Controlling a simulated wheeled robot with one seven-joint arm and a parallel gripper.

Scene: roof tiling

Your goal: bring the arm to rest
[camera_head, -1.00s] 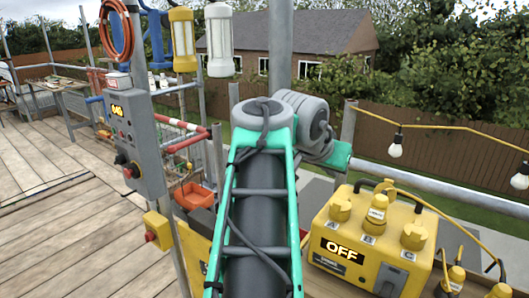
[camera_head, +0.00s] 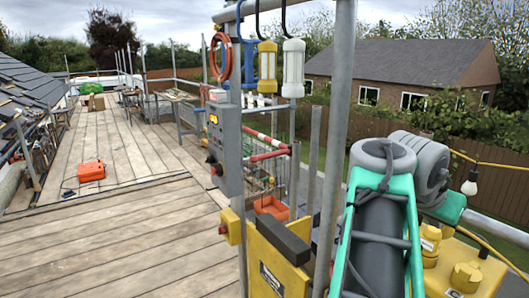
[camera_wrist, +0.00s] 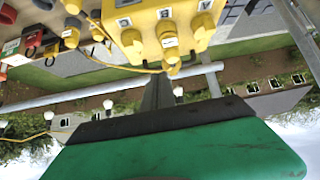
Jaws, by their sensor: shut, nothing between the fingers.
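My gripper (camera_wrist: 160,85) shows in the wrist view as dark fingers beyond a green housing with a black edge. The fingers are shut and empty. The wrist picture is upside down, with sky at the bottom. My green and grey arm rises at the lower right of the head view; my fingers cannot be made out there. A yellow power box (camera_wrist: 160,25) with capped sockets shows beyond the fingers in the wrist view. In the head view it is partly hidden behind my arm (camera_head: 465,272).
A scaffold pole (camera_head: 335,140) stands close left of my arm. A grey control box (camera_head: 226,150) hangs on a post with a yellow button box (camera_head: 231,226) below. The plank deck (camera_head: 120,240) is largely open at left, with an orange case (camera_head: 91,171) on it.

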